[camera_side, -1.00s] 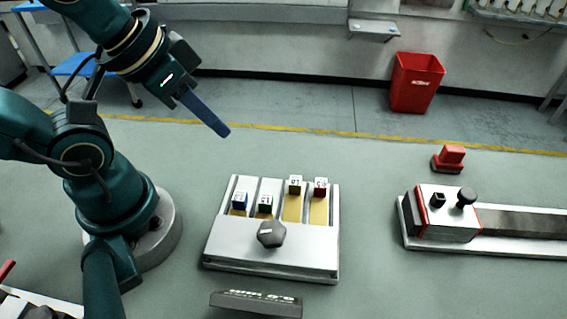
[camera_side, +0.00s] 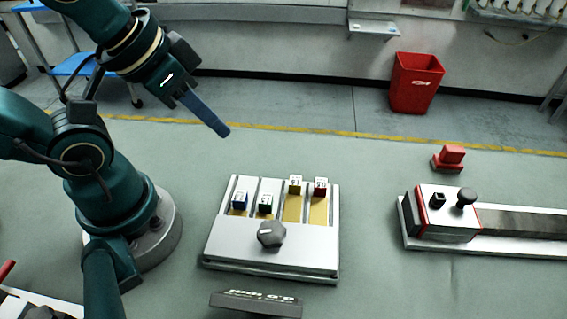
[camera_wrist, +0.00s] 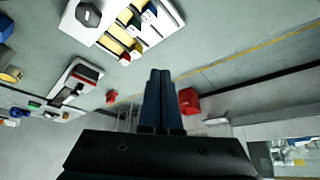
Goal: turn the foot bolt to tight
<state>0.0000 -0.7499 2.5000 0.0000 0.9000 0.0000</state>
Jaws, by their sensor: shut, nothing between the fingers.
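The foot bolt appears as a dark grey faceted knob (camera_side: 271,233) on the front plate of the silver label magazine (camera_side: 270,257). It also shows in the wrist view (camera_wrist: 88,14) at the top left. Behind it, blue, dark, yellow and red label blocks stand in the magazine's slots. My gripper (camera_side: 222,131) is raised in the air, behind and to the left of the magazine, touching nothing. Its blue fingers are shut and empty, and they show side by side in the wrist view (camera_wrist: 160,75).
A silver rail fixture (camera_side: 448,228) with a black knob stands at the right, with a red block (camera_side: 449,158) behind it. A dark label plate (camera_side: 256,303) lies in front of the magazine. A red bin (camera_side: 416,82) stands on the floor beyond. Table between magazine and rail is clear.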

